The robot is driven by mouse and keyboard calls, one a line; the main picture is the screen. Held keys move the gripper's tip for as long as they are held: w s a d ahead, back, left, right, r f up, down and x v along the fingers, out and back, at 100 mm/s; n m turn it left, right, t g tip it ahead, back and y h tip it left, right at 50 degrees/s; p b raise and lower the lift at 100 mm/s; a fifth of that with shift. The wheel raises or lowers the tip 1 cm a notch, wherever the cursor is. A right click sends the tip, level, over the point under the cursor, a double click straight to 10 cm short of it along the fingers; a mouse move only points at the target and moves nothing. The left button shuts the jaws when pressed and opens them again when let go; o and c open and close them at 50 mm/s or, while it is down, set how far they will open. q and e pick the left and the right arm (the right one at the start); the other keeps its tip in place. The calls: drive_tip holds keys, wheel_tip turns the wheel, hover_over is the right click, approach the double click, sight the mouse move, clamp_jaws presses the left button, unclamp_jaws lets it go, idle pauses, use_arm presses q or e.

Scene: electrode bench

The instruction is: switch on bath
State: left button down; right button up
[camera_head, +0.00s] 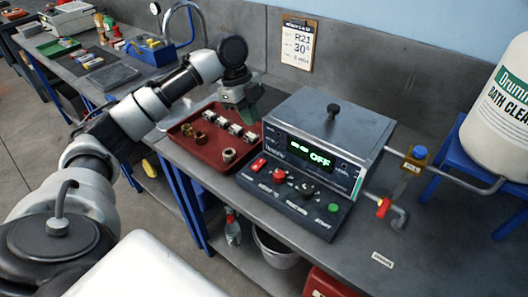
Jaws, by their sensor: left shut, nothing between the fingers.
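The bath (330,120) is a grey box with a lidded top on the bench, centre right. Its display (312,155) reads OFF in green. The sloped control panel (290,203) in front carries a red rocker switch (258,164) at its left end, a round red button (279,175), dark knobs (305,189) and a green button (333,208) at the right, near the word START. My left gripper (246,112) is shut and empty, pointing down at the back right of the red tray, left of the bath and apart from the panel. My right gripper is out of view.
A red tray (199,155) with several small metal parts lies left of the bath. A pipe with a red-handled tap (384,207) and a large white bottle (498,110) on a blue stand are right. The front right bench is mostly clear.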

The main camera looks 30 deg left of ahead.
sight(261, 162)
use_arm(q)
drive_tip(key=x, duration=0.3)
drive_tip(key=p+x, duration=0.1)
drive_tip(key=x, duration=0.3)
drive_tip(key=a+p+x, duration=0.1)
drive_tip(key=x, duration=0.3)
drive_tip(key=shift+f, duration=0.15)
drive_tip(key=shift+w+a+f+p, duration=0.15)
drive_tip(key=shift+f+p, duration=0.15)
drive_tip(key=shift+f, duration=0.45)
drive_tip(key=shift+f, duration=0.1)
